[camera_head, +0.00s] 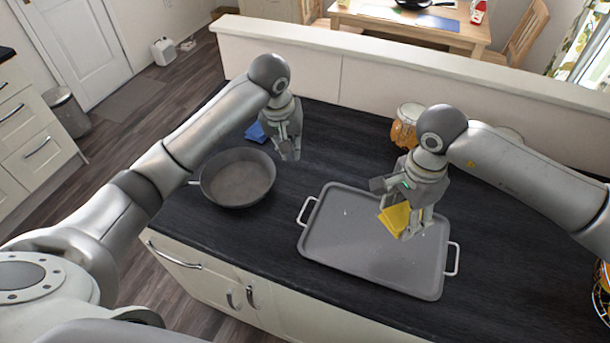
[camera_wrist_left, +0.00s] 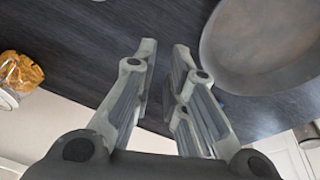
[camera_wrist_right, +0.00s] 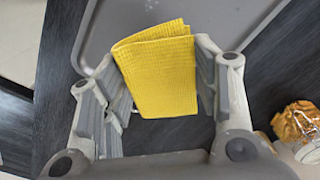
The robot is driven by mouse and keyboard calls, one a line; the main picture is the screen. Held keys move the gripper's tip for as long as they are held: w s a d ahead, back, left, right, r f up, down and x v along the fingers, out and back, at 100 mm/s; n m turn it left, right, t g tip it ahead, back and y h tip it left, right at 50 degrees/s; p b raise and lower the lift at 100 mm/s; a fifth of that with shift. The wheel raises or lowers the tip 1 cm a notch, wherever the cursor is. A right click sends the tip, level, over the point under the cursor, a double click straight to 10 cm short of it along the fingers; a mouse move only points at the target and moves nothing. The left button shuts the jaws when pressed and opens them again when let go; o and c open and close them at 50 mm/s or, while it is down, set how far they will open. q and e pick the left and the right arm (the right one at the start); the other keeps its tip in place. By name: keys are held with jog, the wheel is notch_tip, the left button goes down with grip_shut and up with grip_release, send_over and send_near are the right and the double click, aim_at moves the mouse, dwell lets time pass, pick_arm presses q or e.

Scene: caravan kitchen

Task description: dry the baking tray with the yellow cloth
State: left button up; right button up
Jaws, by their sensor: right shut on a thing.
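The grey baking tray (camera_head: 340,245), with a white handle at each end, lies flat on the dark counter. A few small pale specks show on its surface. My right gripper (camera_head: 404,222) is over the right part of the tray, shut on the folded yellow cloth (camera_head: 394,217). The cloth (camera_wrist_right: 160,75) shows between the fingers in the right wrist view, with the tray (camera_wrist_right: 225,20) behind it. I cannot tell whether the cloth touches the tray. My left gripper (camera_head: 289,157) is empty above the counter, its fingers (camera_wrist_left: 163,50) apart with a narrow gap.
A grey pan (camera_head: 238,180) stands left of the tray. A blue cloth (camera_head: 256,132) lies behind the pan, next to my left gripper. A jar with orange contents (camera_head: 405,128) stands at the back by the low wall (camera_head: 380,85). Bare counter lies between pan and tray.

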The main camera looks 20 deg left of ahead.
pick_arm(q)
jog(key=s+d+m+g+h, duration=0.2)
jog(key=s+d+m+g, duration=0.1)
jog(key=s+d, duration=0.45)
jog(key=x, duration=1.1)
jog(key=shift+s+a, duration=0.25)
jog(key=shift+s, duration=0.05)
jog(key=shift+c, duration=0.4)
grip_shut()
pick_arm(e)
send_over(373, 238)
notch_tip(373, 238, down, 4)
jog(key=shift+f, duration=2.3)
jog(key=shift+f, duration=0.7)
